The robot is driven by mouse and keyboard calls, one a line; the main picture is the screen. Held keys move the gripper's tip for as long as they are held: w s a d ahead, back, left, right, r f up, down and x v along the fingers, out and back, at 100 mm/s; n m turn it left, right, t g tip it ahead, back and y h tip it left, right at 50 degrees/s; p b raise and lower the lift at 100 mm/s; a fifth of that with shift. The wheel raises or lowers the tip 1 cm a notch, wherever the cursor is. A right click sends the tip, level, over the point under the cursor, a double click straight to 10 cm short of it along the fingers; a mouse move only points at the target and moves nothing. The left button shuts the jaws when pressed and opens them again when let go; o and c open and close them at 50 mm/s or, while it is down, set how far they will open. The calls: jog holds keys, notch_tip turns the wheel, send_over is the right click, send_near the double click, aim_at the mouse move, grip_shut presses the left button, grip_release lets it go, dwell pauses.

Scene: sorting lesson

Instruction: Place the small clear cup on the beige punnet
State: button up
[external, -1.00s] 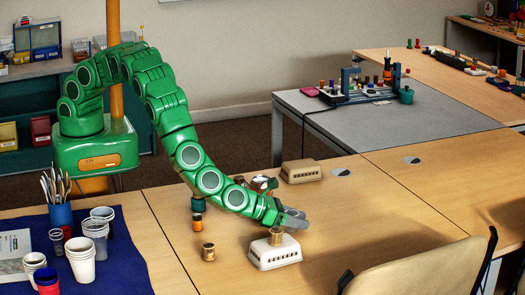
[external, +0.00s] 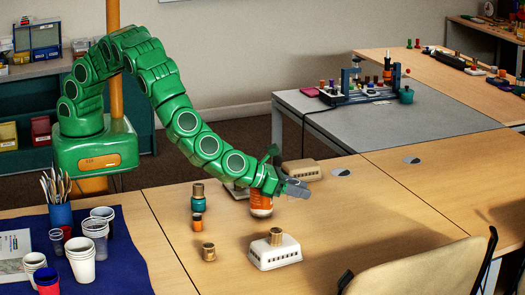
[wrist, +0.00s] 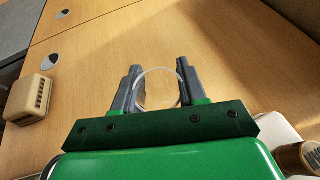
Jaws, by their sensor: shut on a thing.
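The small clear cup (wrist: 160,89) shows as a thin transparent ring between the fingers of my gripper (wrist: 159,92) in the wrist view. My gripper is shut on it, with a finger on each side. In the external view my gripper (external: 294,188) is above the table, in front of the beige punnet as seen from the camera; the cup cannot be made out there. The beige punnet (external: 306,172) is a low slotted box, upside down, partly covered by my gripper. In the wrist view it stands at the far left (wrist: 28,99), apart from the cup, its visible top bare.
A white punnet (external: 273,256) with a gold-brown cylinder (external: 276,237) on it stands nearer the camera. An orange jar (external: 261,205), a teal jar (external: 198,203), a small orange jar (external: 197,221) and a brown cylinder (external: 208,252) stand left.

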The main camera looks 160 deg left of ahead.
jog(key=shift+s+a+r, duration=0.1)
jog(key=shift+s+r, duration=0.15)
jog(key=s+a+r+n+g, duration=0.2)
jog(key=s+r+g, duration=0.1)
jog(key=s, duration=1)
jog(key=s+a+r+n+g, duration=0.2)
jog(key=s+n, duration=0.1)
jog(key=s, duration=1)
jog(key=s+a+r+n+g, duration=0.2)
jog(key=s+r+g, duration=0.1)
jog(key=s, duration=1)
send_over(304, 162)
jog(key=shift+h, duration=0.3)
jog(key=f, duration=0.9)
jog(key=shift+d, duration=0.3)
jog(key=shift+w+a+f, duration=0.15)
jog(key=shift+a+f, duration=0.15)
jog(key=shift+f, duration=1.7)
jog(key=shift+f, duration=0.2)
